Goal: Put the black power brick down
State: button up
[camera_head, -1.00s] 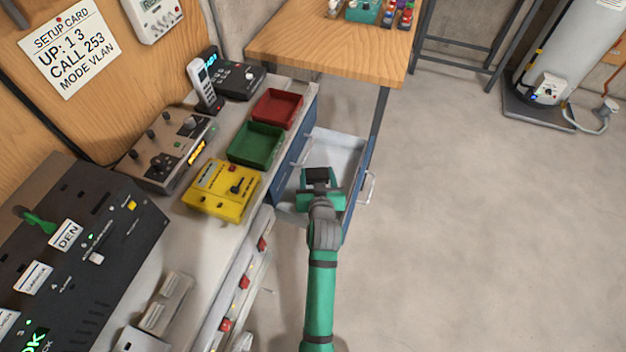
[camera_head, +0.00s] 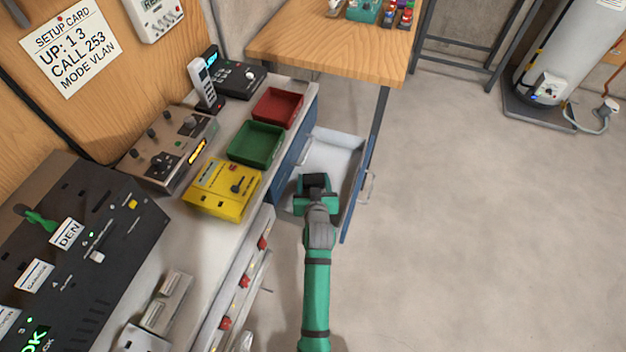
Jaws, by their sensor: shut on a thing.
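My gripper (camera_head: 315,182) is over the near part of an open drawer (camera_head: 338,158) under the bench. It is shut on a black thing, the power brick (camera_head: 315,181), of which only a small dark part shows between the green fingers. The rest of the brick is hidden by the gripper. I cannot tell whether the brick touches the drawer floor. The drawer is blue outside and pale inside, and its visible floor beyond the gripper looks empty.
On the bench beside the drawer are a red tray (camera_head: 277,108), a green tray (camera_head: 256,144) and a yellow device (camera_head: 222,190). A wooden table (camera_head: 330,45) stands behind the drawer. The concrete floor (camera_head: 480,220) to the right is clear.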

jog(key=shift+f, duration=0.2)
jog(key=shift+f, duration=0.4)
jog(key=o, duration=1)
jog(key=shift+s+f, duration=0.1)
jog(key=shift+o, duration=0.8)
jog(key=shift+f, duration=0.15)
jog(key=shift+s, duration=0.1)
jog(key=shift+r, duration=0.2)
jog(key=v, duration=0.4)
jog(key=r+v, duration=0.1)
jog(key=v, duration=0.7)
jog(key=shift+r, duration=0.25)
jog(key=shift+w, duration=0.2)
jog(key=shift+s, duration=0.1)
